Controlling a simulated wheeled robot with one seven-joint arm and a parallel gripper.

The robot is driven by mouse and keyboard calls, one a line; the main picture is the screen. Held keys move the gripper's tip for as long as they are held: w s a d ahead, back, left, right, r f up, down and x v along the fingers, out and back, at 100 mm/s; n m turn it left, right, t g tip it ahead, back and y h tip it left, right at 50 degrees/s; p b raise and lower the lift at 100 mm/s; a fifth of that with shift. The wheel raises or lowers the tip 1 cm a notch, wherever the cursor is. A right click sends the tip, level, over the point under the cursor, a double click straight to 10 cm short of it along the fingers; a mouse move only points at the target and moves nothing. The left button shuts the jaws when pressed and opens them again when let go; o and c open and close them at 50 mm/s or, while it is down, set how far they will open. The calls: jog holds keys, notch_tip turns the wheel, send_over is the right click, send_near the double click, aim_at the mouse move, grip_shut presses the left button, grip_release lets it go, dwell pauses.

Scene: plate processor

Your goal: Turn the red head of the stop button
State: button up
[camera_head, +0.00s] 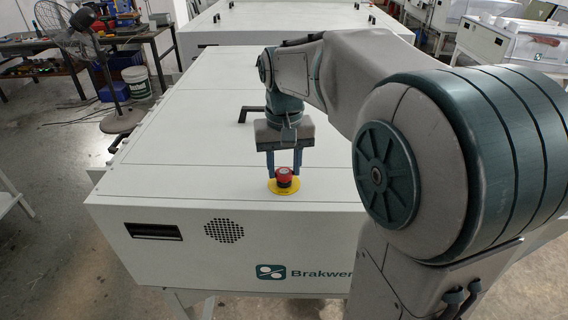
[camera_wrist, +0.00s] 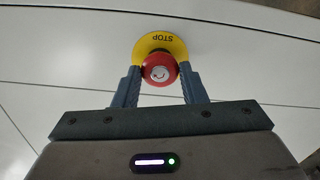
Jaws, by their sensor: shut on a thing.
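The stop button has a round red head (camera_head: 284,174) on a yellow disc (camera_head: 285,187), set on the white top of the machine near its front edge. The contact faces are partly hidden.
The white machine top (camera_head: 200,130) is flat and mostly clear. A dark handle (camera_head: 254,114) stands on it behind my gripper. The front panel has a slot (camera_head: 153,231) and a round vent (camera_head: 223,230). A standing fan (camera_head: 85,50) is at the left.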

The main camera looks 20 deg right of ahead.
dwell(0.3)
jog(key=o, duration=1)
notch_tip(320, 180, up, 14)
jog(key=shift+f, duration=0.1)
